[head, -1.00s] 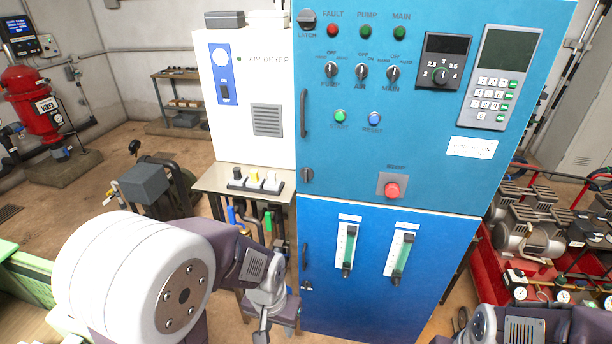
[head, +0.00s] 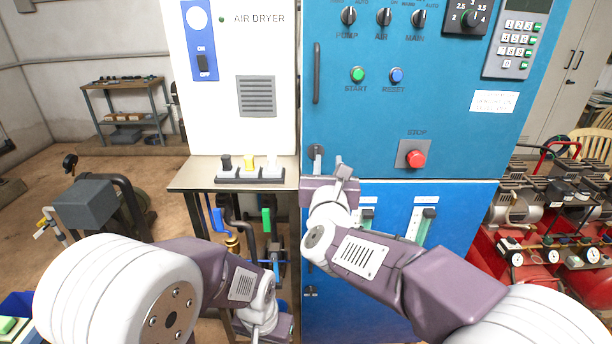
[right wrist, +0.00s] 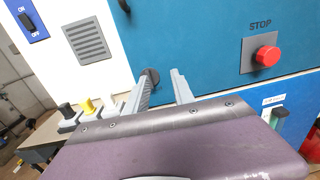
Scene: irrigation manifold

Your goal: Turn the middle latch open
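The middle latch (head: 316,150) is a small dark round knob at the left edge of the blue cabinet, near the bottom of its upper door. It also shows in the right wrist view (right wrist: 153,75), partly hidden behind a fingertip. My right gripper (head: 328,161) is in front of it with its two fingers apart and nothing between them. In the right wrist view my right gripper (right wrist: 162,79) has its left fingertip over the latch and its right fingertip to the right of it. Contact cannot be told. My left gripper (head: 257,332) hangs low at the bottom, its fingers unclear.
A red stop button (head: 415,158) sits right of the latch. A vertical handle (head: 316,73) is above it. A side table (head: 185,180) with switches (head: 249,164) stands to the left. A lower latch (head: 310,292) is on the lower door. Red compressors (head: 550,235) stand at right.

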